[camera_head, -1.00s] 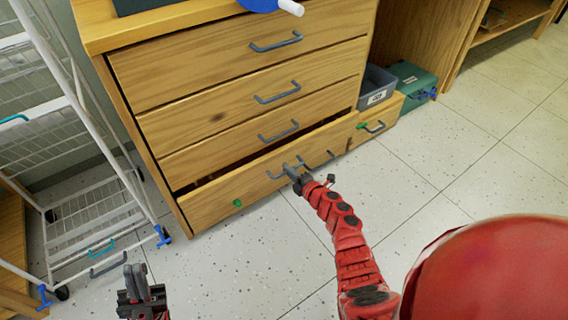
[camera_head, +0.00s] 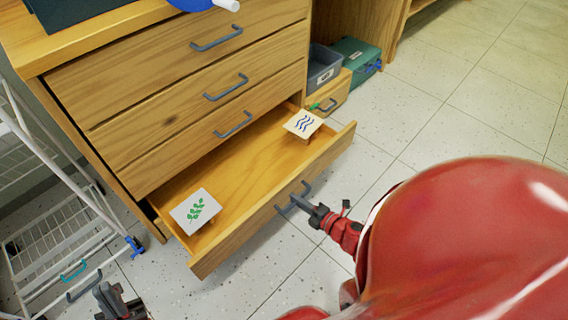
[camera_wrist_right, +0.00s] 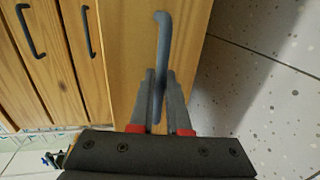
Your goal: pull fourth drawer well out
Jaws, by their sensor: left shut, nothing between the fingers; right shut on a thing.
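The fourth drawer (camera_head: 262,211), the lowest of the wooden cabinet, stands well out, and its inside shows. My right gripper (camera_head: 304,202) is shut on the grey drawer handle (camera_head: 284,209) at the drawer front. In the right wrist view the fingers (camera_wrist_right: 160,100) clamp the handle (camera_wrist_right: 163,45). A card with a green leaf print (camera_head: 195,211) is at the drawer's left end. My left gripper (camera_head: 110,296) is shut and empty low at the left, partly cut off by the frame edge.
Three closed drawers with grey handles (camera_head: 217,38) are above. A white wire rack (camera_head: 62,235) stands left of the cabinet. Speckled floor (camera_head: 415,125) is free at the right.

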